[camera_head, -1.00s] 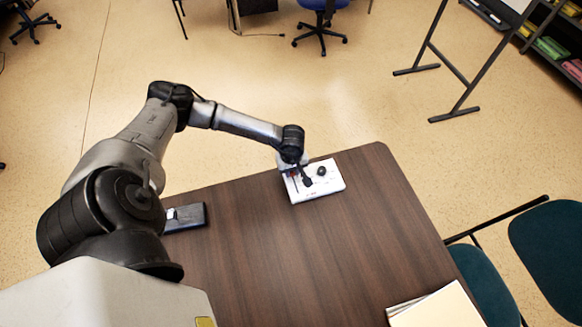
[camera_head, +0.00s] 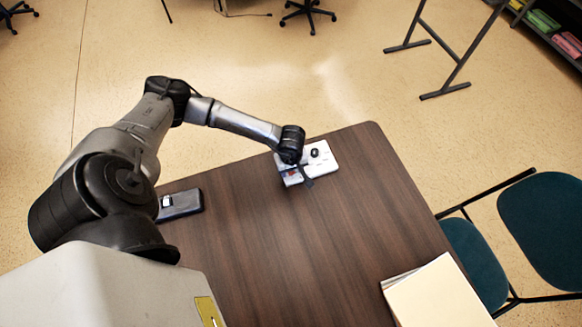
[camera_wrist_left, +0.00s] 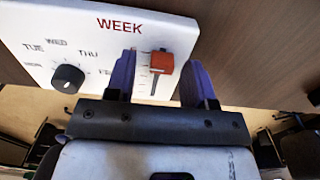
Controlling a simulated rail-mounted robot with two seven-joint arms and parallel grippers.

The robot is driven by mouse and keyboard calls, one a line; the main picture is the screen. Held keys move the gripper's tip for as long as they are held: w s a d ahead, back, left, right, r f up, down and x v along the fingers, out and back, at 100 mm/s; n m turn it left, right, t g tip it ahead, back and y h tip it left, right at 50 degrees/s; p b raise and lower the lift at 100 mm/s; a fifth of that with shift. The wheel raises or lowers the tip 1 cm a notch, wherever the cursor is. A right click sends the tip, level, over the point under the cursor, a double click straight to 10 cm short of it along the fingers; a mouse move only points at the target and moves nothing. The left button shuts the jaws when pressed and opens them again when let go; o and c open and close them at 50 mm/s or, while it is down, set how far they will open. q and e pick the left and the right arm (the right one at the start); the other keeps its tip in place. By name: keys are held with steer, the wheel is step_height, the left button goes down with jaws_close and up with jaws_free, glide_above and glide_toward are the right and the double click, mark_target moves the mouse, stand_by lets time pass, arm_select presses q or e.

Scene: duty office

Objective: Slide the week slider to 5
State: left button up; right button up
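A white panel (camera_head: 322,158) lies on the table near its far edge. It also shows in the left wrist view (camera_wrist_left: 45,20), with the word WEEK, a black knob (camera_wrist_left: 68,78) ringed by day names, and a slider with a red handle (camera_wrist_left: 162,63) in a slot beside a scale. The scale's numbers are too small to read. My left gripper (camera_head: 300,178) is over the panel's near left part. In the wrist view its two fingers (camera_wrist_left: 162,76) are apart, one on each side of the red handle; I cannot tell whether either touches it. My right gripper is out of view.
A dark device (camera_head: 182,205) lies on the table at the left, beside my arm. A stack of folders or paper (camera_head: 438,294) lies at the near right corner. The brown table (camera_head: 260,255) is clear between them. Teal chairs (camera_head: 545,230) stand at the right.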

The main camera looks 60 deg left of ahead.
arm_select(q)
step_height(320, 180, up, 14)
steer(key=p, duration=0.1)
stand_by(0.6)
steer(key=shift+f, duration=0.1)
stand_by(0.6)
